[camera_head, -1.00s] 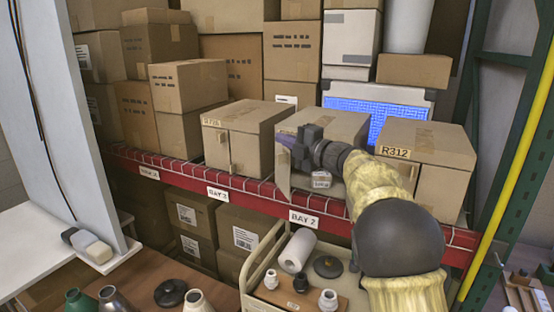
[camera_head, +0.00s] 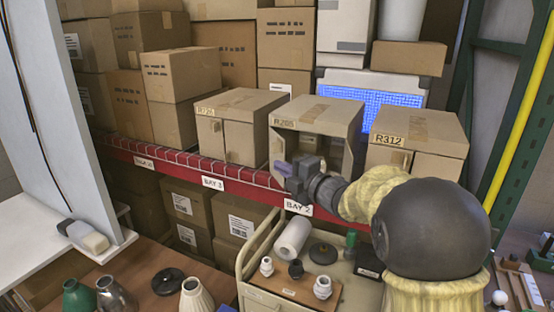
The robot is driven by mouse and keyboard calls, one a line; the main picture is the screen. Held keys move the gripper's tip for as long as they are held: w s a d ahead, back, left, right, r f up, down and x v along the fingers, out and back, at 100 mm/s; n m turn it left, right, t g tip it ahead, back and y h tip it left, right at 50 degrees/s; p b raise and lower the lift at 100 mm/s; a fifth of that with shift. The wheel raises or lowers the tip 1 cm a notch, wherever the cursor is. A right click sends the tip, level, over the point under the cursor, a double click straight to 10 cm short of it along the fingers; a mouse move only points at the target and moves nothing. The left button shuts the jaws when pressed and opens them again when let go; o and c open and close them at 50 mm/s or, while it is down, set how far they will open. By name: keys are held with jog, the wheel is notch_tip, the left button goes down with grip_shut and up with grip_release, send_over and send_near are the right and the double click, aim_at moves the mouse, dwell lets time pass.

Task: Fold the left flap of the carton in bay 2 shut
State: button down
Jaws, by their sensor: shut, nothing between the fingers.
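The bay 2 carton (camera_head: 331,107) is the middle one of three on the red-edged shelf, above the BAY 2 label (camera_head: 298,207). Its front is open and shows a dim inside with small contents. Its left flap (camera_head: 276,149) stands outward from the left front edge, seen nearly edge-on. My gripper (camera_head: 284,167) is shut and empty, low in front of the carton's left side. It overlaps the flap's lower part in the picture; I cannot tell whether they touch. My gripper and arm hide the carton's lower front.
A closed carton (camera_head: 243,104) stands close on the left, and carton R312 (camera_head: 420,128) on the right. Below the shelf is a cart (camera_head: 258,262) with a paper roll and small parts. A green rack post (camera_head: 520,150) stands at the right.

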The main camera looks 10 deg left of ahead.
jog(key=w+a+p, duration=0.4)
jog(key=w+p, duration=0.3)
jog(key=p, duration=0.1)
jog(key=shift+w+a, duration=0.3)
jog(key=shift+w, duration=0.05)
jog(key=shift+w+f, duration=0.1)
dwell(0.4)
